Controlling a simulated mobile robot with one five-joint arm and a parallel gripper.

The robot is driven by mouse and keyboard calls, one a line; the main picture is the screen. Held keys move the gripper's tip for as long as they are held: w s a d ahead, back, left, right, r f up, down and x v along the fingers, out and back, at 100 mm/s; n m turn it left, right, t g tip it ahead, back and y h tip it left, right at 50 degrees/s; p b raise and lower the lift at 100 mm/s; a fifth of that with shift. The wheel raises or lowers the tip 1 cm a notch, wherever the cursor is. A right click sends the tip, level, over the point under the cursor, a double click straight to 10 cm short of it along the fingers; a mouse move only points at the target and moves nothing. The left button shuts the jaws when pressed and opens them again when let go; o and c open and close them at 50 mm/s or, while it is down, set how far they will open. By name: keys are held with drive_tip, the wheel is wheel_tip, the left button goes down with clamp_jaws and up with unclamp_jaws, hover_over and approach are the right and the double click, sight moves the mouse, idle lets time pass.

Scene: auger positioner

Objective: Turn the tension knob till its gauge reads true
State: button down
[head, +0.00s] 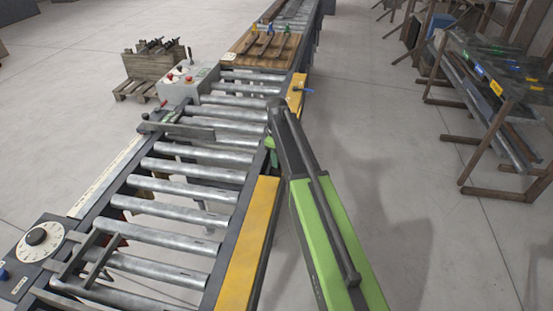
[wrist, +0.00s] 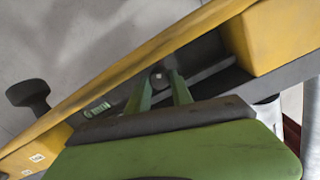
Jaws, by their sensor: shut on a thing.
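My gripper (wrist: 158,92) is shut on a small dark round part, likely the tension knob (wrist: 158,78), in a gap along the yellow side rail. The knob's face shows a pale spot; the fingers hide its sides. In the head view my gripper (head: 271,146) reaches the right side of the roller conveyor (head: 190,170), and my arm hides the knob there.
A black mushroom-shaped knob (wrist: 29,96) sticks out of the rail at left. A dial (head: 42,239) and a control box (head: 187,84) stand on the conveyor's left side. Floor to the right is clear up to the racks (head: 490,110).

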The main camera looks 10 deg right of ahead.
drive_tip(key=n, duration=0.6)
drive_tip(key=shift+w+d+n, duration=0.15)
drive_tip(key=shift+d+n, duration=0.05)
drive_tip(key=shift+n, duration=0.1)
idle(0.3)
drive_tip(key=c, duration=1.1)
unclamp_jaws()
drive_tip(key=shift+c, duration=0.2)
